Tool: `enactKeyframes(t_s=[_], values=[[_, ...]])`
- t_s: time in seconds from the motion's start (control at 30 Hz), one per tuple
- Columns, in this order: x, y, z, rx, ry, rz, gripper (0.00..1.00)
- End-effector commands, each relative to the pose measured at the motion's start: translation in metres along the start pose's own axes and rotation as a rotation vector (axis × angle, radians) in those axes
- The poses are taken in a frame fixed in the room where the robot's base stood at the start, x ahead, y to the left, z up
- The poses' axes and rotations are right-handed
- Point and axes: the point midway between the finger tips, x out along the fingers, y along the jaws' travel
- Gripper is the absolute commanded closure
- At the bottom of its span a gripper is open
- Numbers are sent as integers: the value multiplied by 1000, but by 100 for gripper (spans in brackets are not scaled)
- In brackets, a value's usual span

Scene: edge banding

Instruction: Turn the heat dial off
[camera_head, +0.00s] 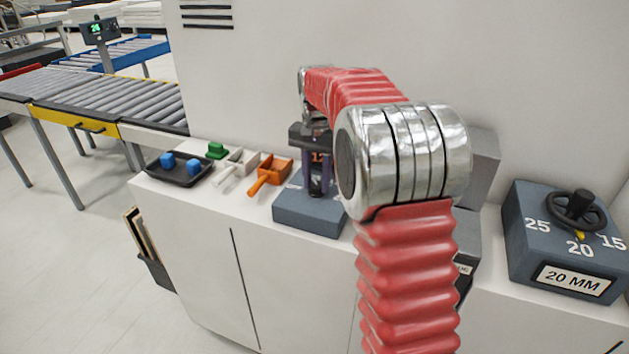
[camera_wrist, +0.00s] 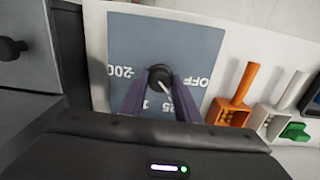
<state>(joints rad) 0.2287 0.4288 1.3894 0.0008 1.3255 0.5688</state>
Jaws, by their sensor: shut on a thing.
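The heat dial is a black round knob (camera_wrist: 164,72) on the top of a blue-grey box (camera_head: 300,219) on the white counter. In the wrist view the box top (camera_wrist: 125,45) carries upside-down white labels, "200" at left and "OFF" at right, with others partly hidden by my fingers. The knob's white pointer points down and to the right, between the lower labels and "OFF". My gripper (camera_head: 316,190) points down over the box. Its two purple fingers are shut on the knob, one on each side, in the wrist view (camera_wrist: 160,80).
Left of the box are an orange scoop (camera_head: 272,173), a white scoop (camera_head: 241,162), a green block (camera_head: 216,150) and a black tray (camera_head: 181,177) with blue pieces. At right stands another dial box (camera_head: 540,248) marked "20 MM". A roller conveyor (camera_head: 105,98) is beyond the counter's left end.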

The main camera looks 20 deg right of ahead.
Motion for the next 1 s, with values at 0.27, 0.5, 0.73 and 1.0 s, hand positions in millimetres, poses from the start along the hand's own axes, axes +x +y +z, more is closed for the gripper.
enactKeyframes(t_s=[0.27, 0.5, 0.73, 1.0], values=[[-1, 0, -3, -251, 10, -2, 93], [-2, 0, -3, -476, 11, -2, 93], [-2, -1, -3, -658, 12, -1, 93], [-2, -1, -3, -780, 12, -1, 93]])
